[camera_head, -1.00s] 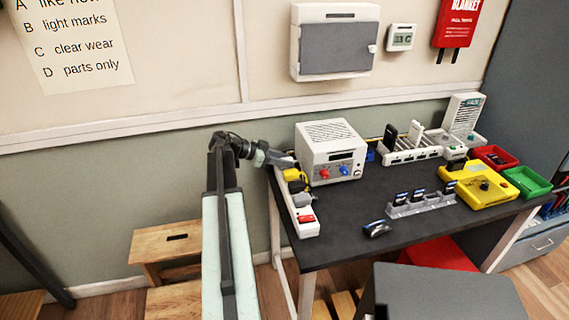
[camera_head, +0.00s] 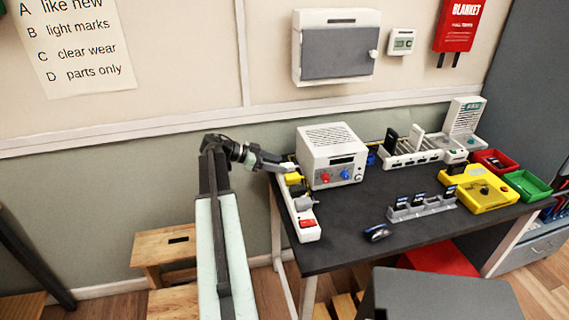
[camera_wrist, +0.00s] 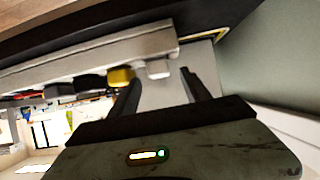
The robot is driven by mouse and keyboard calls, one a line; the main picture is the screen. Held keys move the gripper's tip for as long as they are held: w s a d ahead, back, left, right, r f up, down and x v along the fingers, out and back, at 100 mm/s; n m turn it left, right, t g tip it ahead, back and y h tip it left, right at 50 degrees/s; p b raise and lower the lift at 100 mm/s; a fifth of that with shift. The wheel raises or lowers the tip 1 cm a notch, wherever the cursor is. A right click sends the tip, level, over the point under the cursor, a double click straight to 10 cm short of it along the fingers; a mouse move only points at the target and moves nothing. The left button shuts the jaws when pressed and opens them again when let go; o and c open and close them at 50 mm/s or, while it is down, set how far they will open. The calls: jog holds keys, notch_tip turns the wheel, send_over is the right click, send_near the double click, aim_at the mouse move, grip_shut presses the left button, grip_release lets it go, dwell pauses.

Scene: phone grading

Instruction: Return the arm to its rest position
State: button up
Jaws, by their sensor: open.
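My arm (camera_head: 222,230) reaches up from the bottom of the head view and bends right at its elbow. My gripper (camera_head: 287,167) is at the back left corner of the dark table, close to the far end of a white power strip (camera_head: 306,229). In the wrist view my gripper (camera_wrist: 160,82) has its two dark fingers apart. A yellow plug (camera_wrist: 120,77) and a small white piece show just beyond the fingers, along the strip. I see nothing clearly held. Whether the fingers touch the strip cannot be told.
A white box with red and blue knobs (camera_head: 331,157) stands just right of my gripper. The dark table (camera_head: 350,215) carries a card rack, a yellow device and red and green trays. A wooden stool (camera_head: 163,245) stands left of my arm. The wall is close behind.

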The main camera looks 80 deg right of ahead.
jog(key=p+v, duration=0.1)
jog(key=v, duration=0.3)
jog(key=shift+w, duration=0.1)
